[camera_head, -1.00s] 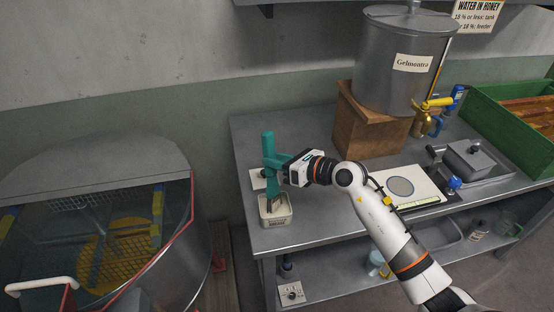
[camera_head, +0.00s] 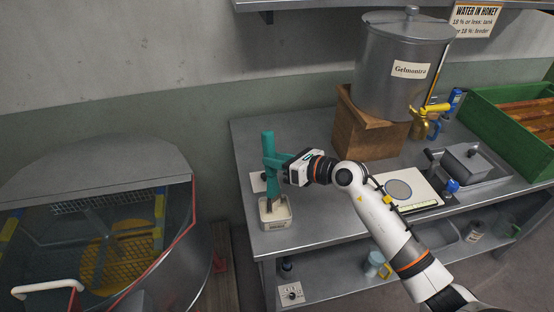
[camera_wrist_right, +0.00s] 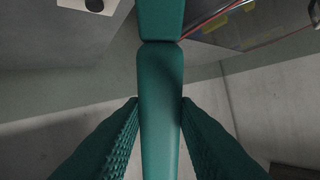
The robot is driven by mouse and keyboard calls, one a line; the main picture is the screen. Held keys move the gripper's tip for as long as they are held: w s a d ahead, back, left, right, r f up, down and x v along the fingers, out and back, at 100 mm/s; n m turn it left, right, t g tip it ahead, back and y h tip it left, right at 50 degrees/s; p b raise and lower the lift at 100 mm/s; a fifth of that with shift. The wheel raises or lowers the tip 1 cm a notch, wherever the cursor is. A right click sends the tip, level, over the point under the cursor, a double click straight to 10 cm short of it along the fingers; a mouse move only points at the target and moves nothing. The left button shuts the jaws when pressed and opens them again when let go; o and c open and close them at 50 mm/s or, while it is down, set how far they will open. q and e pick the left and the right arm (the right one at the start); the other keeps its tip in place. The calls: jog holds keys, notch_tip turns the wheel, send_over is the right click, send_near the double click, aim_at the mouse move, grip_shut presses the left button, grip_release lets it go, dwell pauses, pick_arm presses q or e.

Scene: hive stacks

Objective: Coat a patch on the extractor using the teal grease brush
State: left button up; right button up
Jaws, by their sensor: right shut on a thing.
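The teal grease brush (camera_head: 268,146) stands upright, its bristle end down at the small cream tub (camera_head: 275,219) on the table. I cannot tell how deep the bristles sit in the tub. My right gripper (camera_head: 277,165) is shut on the brush handle. In the right wrist view the brush handle (camera_wrist_right: 160,100) runs between both teal finger pads. The extractor (camera_head: 120,175) is the large round metal drum at the left, with a half lid, a red-edged opening and a yellow perforated part inside. My left gripper is not in view.
The metal table (camera_head: 310,220) holds a steel tank (camera_head: 398,95) on a wooden block (camera_head: 365,135), a white board (camera_head: 408,185), a metal tray (camera_head: 490,172) and a green crate (camera_head: 500,130). A gap separates extractor and table. A white-handled bar (camera_head: 48,286) crosses the extractor's near side.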

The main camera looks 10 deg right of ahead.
aim_at(269, 143)
jog(key=shift+r+p, duration=2.15)
jog(key=shift+r, duration=0.5)
jog(key=shift+s+f, duration=0.1)
jog(key=shift+s, duration=0.05)
